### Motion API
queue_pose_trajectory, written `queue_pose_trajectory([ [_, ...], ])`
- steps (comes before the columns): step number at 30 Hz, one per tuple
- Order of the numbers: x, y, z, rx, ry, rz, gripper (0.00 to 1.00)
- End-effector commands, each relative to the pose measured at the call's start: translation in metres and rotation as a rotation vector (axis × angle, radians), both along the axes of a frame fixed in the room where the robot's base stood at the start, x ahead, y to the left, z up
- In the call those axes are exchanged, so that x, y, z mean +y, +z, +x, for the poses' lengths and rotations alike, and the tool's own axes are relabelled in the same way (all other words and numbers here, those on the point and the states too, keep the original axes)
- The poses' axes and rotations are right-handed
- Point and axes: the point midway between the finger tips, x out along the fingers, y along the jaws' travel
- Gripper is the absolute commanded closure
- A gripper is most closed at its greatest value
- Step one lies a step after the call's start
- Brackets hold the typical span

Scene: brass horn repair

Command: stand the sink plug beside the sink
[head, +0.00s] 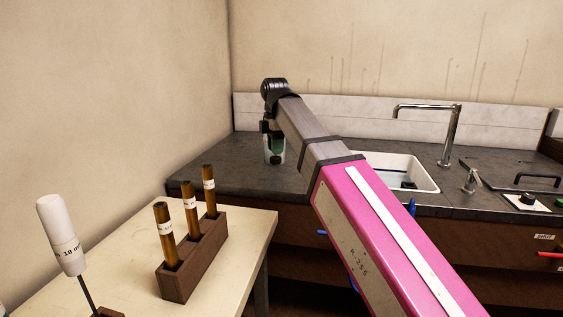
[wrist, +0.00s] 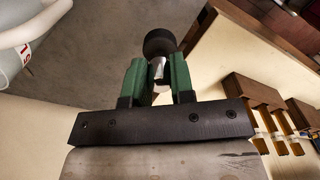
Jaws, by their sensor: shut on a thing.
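My gripper (wrist: 160,82) has green fingers, shut on the sink plug (wrist: 159,43), a black round piece with a shiny metal stem between the fingers. In the head view my gripper (head: 273,142) points down over the left part of the dark counter (head: 220,165), left of the sink. The white sink (head: 422,172) is set in the counter to the right, partly hidden by my arm.
A pale container with red lettering (wrist: 22,50) is close by at the wrist view's upper left. A tap (head: 449,135) stands behind the sink. A wooden rack (head: 194,262) with brown tubes stands on the pale table (head: 125,250). Counter left of my gripper is clear.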

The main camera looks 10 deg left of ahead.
Motion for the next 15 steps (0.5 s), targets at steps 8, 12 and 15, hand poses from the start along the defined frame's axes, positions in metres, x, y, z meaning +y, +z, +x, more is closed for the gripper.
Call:
queue_pose_trajectory([
  [8,-0.019,-0.026,0.041,0.0,0.0,0.0,1.0],
  [12,-0.022,-0.031,0.046,-0.001,0.0,0.001,1.0],
  [15,-0.022,-0.037,0.046,0.0,0.001,0.0,1.0],
])
